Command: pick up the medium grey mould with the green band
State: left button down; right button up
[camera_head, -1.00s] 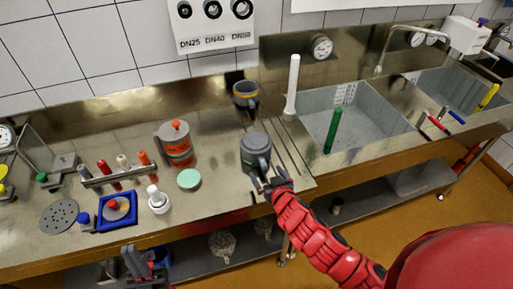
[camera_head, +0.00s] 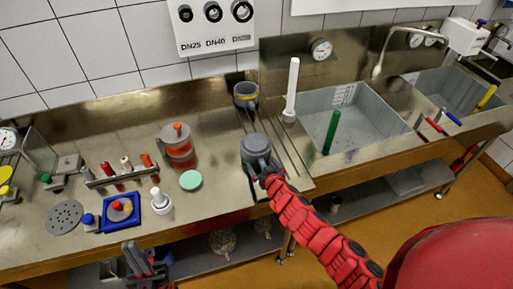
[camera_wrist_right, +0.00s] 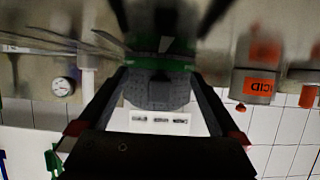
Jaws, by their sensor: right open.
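A dark grey mould (camera_head: 255,147) stands upright on the steel bench, left of the sink; its band does not show clearly in the head view. In the right wrist view a grey mould with a green band (camera_wrist_right: 160,93) sits between the two fingers, upside down in the picture and partly blurred. My right gripper (camera_head: 262,172) is open at the near side of this mould, its fingers on either side. I cannot tell whether they touch it. My left gripper (camera_head: 140,262) hangs low at the bench's front edge, away from the moulds; its jaws are unclear.
Another grey mould with a yellowish band (camera_head: 246,97) stands behind. A white upright tube (camera_head: 292,85) and the sink (camera_head: 375,118) lie to the right. A mint-green disc (camera_head: 190,180), an orange-labelled acid jug (camera_head: 177,145) and a white bottle (camera_head: 160,201) stand left.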

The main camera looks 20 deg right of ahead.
grip_shut()
dwell(0.5)
dwell(0.9)
